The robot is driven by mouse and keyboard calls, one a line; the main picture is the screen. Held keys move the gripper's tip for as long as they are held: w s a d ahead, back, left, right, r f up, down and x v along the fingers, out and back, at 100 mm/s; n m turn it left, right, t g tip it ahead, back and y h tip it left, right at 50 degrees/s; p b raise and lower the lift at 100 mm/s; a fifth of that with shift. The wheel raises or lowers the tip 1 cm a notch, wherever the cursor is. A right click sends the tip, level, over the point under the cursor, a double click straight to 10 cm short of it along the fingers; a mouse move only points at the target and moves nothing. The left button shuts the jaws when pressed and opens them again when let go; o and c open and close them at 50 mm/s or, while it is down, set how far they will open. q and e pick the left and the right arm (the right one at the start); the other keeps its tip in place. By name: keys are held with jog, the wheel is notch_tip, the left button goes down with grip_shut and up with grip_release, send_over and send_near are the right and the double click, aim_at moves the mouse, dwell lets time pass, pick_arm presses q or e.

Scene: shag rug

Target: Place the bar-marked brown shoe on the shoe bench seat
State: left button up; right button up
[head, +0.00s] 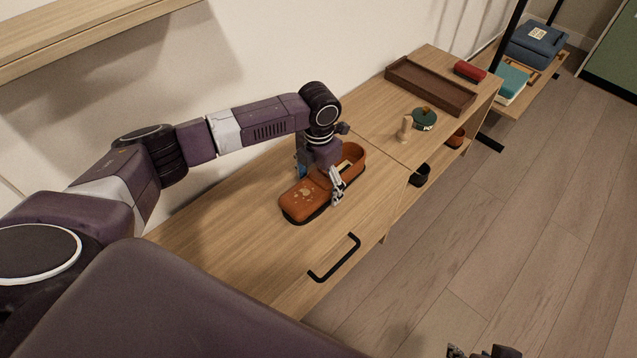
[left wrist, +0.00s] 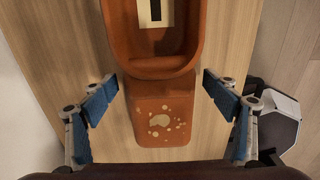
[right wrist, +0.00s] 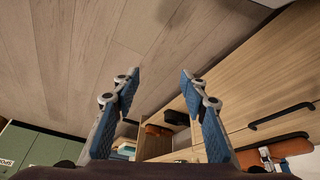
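The brown shoe (head: 303,203) lies sole-down on the wooden top (head: 230,235) of a low unit with a drawer. In the left wrist view, the shoe (left wrist: 158,125) has pale spots on its toe and a cream label with a black bar (left wrist: 154,13) inside. My left gripper (head: 332,185) is over the shoe. Its fingers (left wrist: 160,85) are spread on both sides of it, with gaps to the shoe. My right gripper (right wrist: 160,75) is open and empty over the floor; its tips show at the head view's bottom edge (head: 485,351).
Farther along the top are a wooden peg-like item (head: 405,128), a green round tin (head: 424,119), a brown tray (head: 430,88) and a red roll (head: 469,71). Black (head: 420,176) and brown (head: 456,138) items sit on the shelf below. A black handle (head: 336,259) juts from the drawer.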

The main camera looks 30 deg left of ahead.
aim_at(319, 182)
pick_arm(q)
jog(key=shift+r, duration=0.3)
notch_tip(319, 182, up, 3)
jog(key=shift+f+p, duration=0.15)
jog(key=shift+p, duration=0.4)
notch_tip(319, 182, up, 4)
jog(key=shift+f+p, duration=0.1)
jog(key=shift+p, duration=0.5)
jog(key=shift+r+p, duration=0.55)
jog(key=shift+r, duration=2.05)
pick_arm(e)
jog(key=shift+s+d+f+g, duration=0.25)
jog(key=shift+s+f+g, duration=0.45)
jog(key=shift+f, duration=0.35)
jog(key=shift+s, duration=0.15)
